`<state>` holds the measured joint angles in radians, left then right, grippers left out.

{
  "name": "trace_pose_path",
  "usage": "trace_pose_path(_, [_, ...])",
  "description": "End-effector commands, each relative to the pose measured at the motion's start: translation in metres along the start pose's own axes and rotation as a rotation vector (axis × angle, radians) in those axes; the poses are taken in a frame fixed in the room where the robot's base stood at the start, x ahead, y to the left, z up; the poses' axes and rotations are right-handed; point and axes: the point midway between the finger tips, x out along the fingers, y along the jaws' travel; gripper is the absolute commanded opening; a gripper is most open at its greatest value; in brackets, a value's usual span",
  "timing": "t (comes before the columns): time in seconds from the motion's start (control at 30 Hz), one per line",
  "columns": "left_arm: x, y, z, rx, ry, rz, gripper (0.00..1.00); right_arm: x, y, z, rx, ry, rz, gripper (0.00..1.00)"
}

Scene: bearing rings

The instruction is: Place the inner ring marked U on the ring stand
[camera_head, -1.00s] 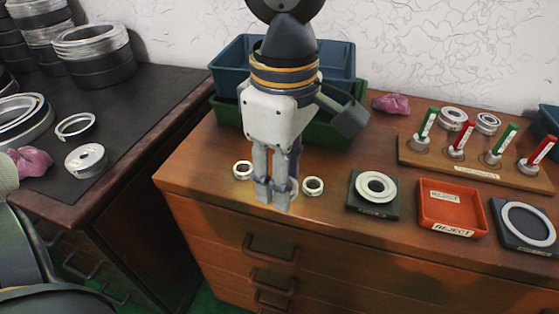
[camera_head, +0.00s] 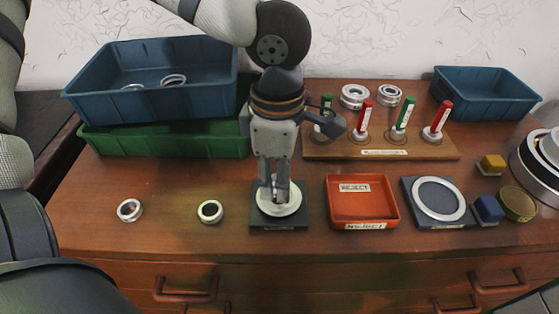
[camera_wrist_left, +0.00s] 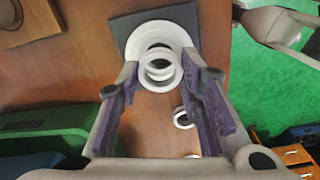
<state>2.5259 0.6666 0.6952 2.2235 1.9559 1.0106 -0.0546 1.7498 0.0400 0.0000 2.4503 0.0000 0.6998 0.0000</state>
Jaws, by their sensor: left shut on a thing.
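My left gripper (camera_head: 275,198) points straight down over the ring stand, a dark square base (camera_head: 261,224) with a white stepped disc (camera_head: 292,207). It is shut on a small metal ring (camera_wrist_left: 158,70), seen between the fingertips in the left wrist view. There the ring overlaps the white disc (camera_wrist_left: 173,27); I cannot tell whether it touches it. No U mark can be read. Two other small rings, a left one (camera_head: 120,211) and a right one (camera_head: 201,212), lie on the wooden table to the left of the stand.
An orange reject tray (camera_head: 393,215) stands right of the stand, then a dark base with a large ring (camera_head: 458,203). Behind are a wooden rack (camera_head: 320,151) with red and green posts, and blue (camera_head: 90,101) and green (camera_head: 160,143) bins. The front left tabletop is largely clear.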

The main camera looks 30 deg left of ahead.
Motion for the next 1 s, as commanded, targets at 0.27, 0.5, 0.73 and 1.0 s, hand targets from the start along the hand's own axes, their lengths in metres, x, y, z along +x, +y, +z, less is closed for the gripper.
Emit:
trace_pose_path(0.27, [0.000, 0.000, 0.000, 0.001, -0.001, 0.001, 0.05, 0.000, 0.000, 0.000, 0.000, 0.001, 0.000, 0.40])
trace_pose_path(0.5, [0.000, 0.000, 0.000, 0.001, 0.000, 0.001, 0.05, 0.000, 0.000, 0.000, 0.000, 0.001, 0.000, 0.40])
trace_pose_path(0.73, [0.004, 0.000, 0.000, 0.001, 0.000, 0.000, 0.05, 0.001, 0.000, 0.000, 0.000, -0.001, 0.000, 0.40])
trace_pose_path(1.0, [0.012, 0.000, 0.000, 0.001, 0.002, 0.000, 0.05, 0.002, 0.000, 0.001, 0.000, -0.006, 0.000, 0.40])
